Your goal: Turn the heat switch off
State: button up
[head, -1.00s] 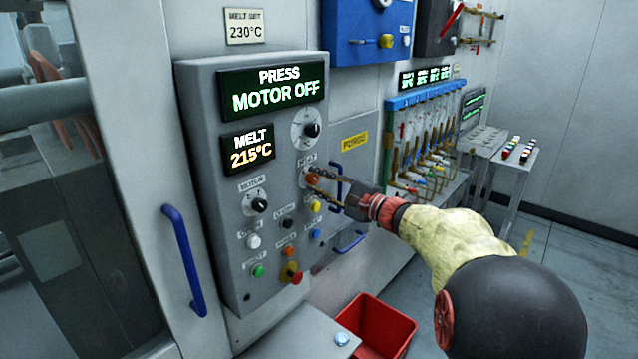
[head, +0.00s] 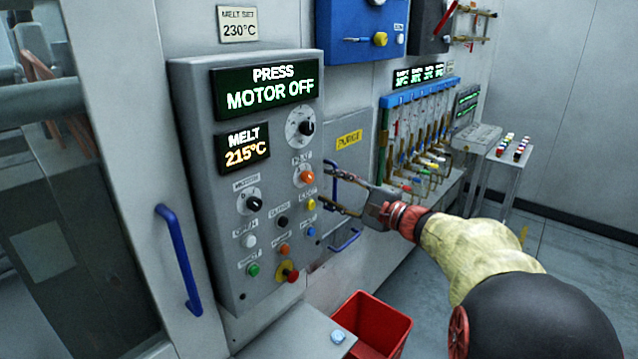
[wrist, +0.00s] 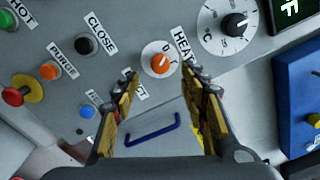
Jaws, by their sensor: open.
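The heat switch (head: 307,176) is an orange knob on a pale round plate, under the HEAT label on the grey control panel (head: 192,150). It also shows in the wrist view (wrist: 160,64), ahead of and between the fingertips. Which mark the knob points to is too small to tell. My gripper (head: 320,186) is open and empty, just to the right of and in front of the switch. The fingers appear apart from the knob. In the wrist view my gripper (wrist: 160,78) has its two fingers spread on either side.
A black dial (head: 306,128) sits above the switch and a yellow button (head: 310,204) below it. Other buttons and a red-and-yellow stop button (head: 289,274) are lower on the panel. A blue handle (wrist: 152,132) is close by. A red bin (head: 380,325) stands below.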

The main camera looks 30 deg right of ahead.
jog(key=v, duration=0.5)
jog(key=shift+s+d, duration=0.15)
jog(key=shift+s, duration=0.15)
jog(key=s+a+f+n+g+h, duration=0.1)
jog(key=s+a+f+n+g, duration=0.2)
jog(key=s+a+f+g, duration=0.45)
jog(key=s+a+f+n+g, duration=0.35)
jog(key=s+a+f, duration=0.2)
jog(key=f, duration=0.55)
jog(key=s+a+r+n+g+h, duration=0.1)
jog(key=s+a+n+h, duration=0.2)
jog(key=s+n, duration=0.3)
jog(key=s+a+r+n+g+h, duration=0.1)
jog(key=s+a+n+h, duration=0.15)
jog(key=s+n, duration=0.35)
jog(key=shift+n+t+y, duration=0.25)
jog(key=shift+n+t, duration=0.2)
jog(key=shift+t, duration=0.25)
jog(key=a, duration=0.1)
jog(key=s+a+r, duration=0.1)
jog(key=a, duration=0.1)
jog(key=a+r, duration=0.1)
jog(key=a, duration=0.1)
jog(key=shift+s+r, duration=0.15)
jog(key=shift+s, duration=0.15)
